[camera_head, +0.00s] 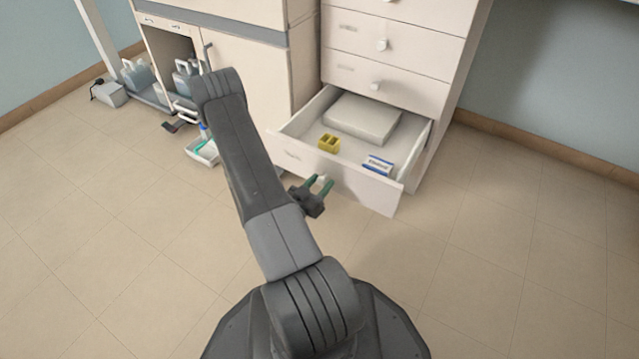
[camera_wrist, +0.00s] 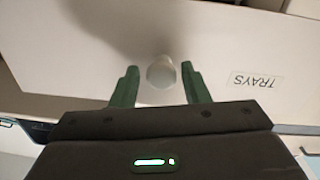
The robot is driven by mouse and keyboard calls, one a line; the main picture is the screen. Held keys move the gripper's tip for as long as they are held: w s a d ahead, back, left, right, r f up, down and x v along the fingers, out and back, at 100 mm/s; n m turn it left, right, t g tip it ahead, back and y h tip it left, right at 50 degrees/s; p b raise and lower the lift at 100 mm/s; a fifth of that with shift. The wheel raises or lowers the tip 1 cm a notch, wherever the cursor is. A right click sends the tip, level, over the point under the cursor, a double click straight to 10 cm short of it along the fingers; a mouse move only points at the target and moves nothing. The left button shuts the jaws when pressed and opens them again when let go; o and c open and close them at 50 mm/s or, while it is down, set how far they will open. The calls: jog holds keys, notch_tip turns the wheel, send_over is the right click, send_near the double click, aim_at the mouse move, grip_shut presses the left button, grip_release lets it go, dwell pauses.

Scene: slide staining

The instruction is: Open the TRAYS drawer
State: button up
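The TRAYS drawer (camera_head: 362,187) is the low drawer of the white cabinet and stands pulled well out. Its printed label (camera_wrist: 257,81) shows upside down in the wrist view, right of a round pale knob (camera_wrist: 161,73) on the drawer front. My gripper (camera_head: 318,183) is just in front of that front. In the wrist view, its green fingers (camera_wrist: 159,69) stand on either side of the knob with small gaps, so it looks open and not clamped on it.
Inside the drawer are a large pale box (camera_head: 362,119), a yellow block (camera_head: 329,143) and a blue-and-white box (camera_head: 378,165). Closed drawers (camera_head: 390,75) sit above. A white tray (camera_head: 203,152) with bottles lies on the floor at left. The floor at right is clear.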

jog(key=shift+o, duration=0.3)
jog(key=shift+a, duration=0.1)
jog(key=shift+s+a, duration=0.15)
jog(key=shift+s, duration=0.05)
jog(key=p+v, duration=0.3)
jog(key=v, duration=1)
jog(key=shift+s+p, duration=0.15)
jog(key=shift+p, duration=0.2)
jog(key=b+x, duration=0.3)
jog(key=x, duration=0.9)
jog(key=shift+b+x, duration=0.35)
jog(key=shift+x, duration=0.6)
